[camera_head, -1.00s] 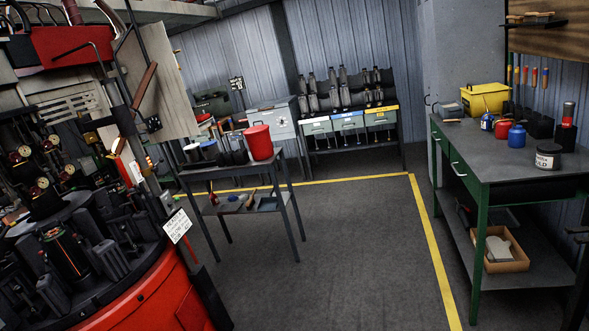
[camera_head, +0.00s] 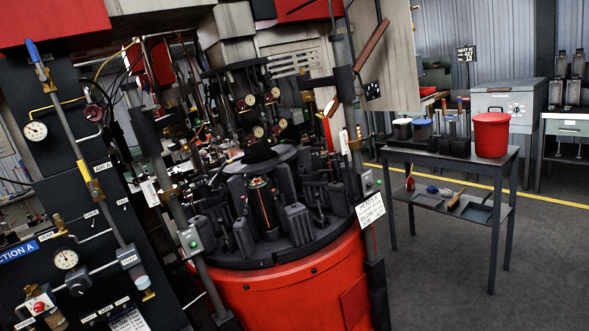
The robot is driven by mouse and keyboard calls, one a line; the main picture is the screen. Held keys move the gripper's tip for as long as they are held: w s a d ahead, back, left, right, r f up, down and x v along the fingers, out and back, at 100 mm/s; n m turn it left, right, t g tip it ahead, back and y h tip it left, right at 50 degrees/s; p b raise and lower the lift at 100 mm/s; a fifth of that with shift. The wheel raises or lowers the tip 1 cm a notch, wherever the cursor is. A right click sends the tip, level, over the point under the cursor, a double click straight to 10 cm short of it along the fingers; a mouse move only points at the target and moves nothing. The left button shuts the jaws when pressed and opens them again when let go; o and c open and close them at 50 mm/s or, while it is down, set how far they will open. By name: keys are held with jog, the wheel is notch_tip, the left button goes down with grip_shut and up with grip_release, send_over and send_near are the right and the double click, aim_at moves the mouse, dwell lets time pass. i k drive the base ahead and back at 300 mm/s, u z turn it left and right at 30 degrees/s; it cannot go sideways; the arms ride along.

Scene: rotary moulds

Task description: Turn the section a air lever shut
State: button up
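The section A panel (camera_head: 75,150) is a dark upright board at the left edge, with a blue sign (camera_head: 18,248) partly cut off. A grey pipe runs down it, with a blue lever (camera_head: 32,50) near the top and a yellow lever (camera_head: 91,186) lower down. Both lie roughly along the pipe. A red-handled valve (camera_head: 38,305) sits at the lower left. My gripper is not in view.
A round mould machine with a red base (camera_head: 285,285) stands in the middle, with posts in front. Gauges (camera_head: 35,130) and thin pipes stick out from the panel. A table (camera_head: 500,170) with a red bucket (camera_head: 491,134) stands right. Floor is free at lower right.

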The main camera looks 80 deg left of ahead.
aim_at(80, 163)
jog(key=u, duration=1.15)
jog(key=i, duration=0.15)
jog(key=u, duration=2)
jog(key=k, duration=0.95)
jog(key=u, duration=0.2)
jog(key=i, duration=0.95)
jog(key=z, duration=0.1)
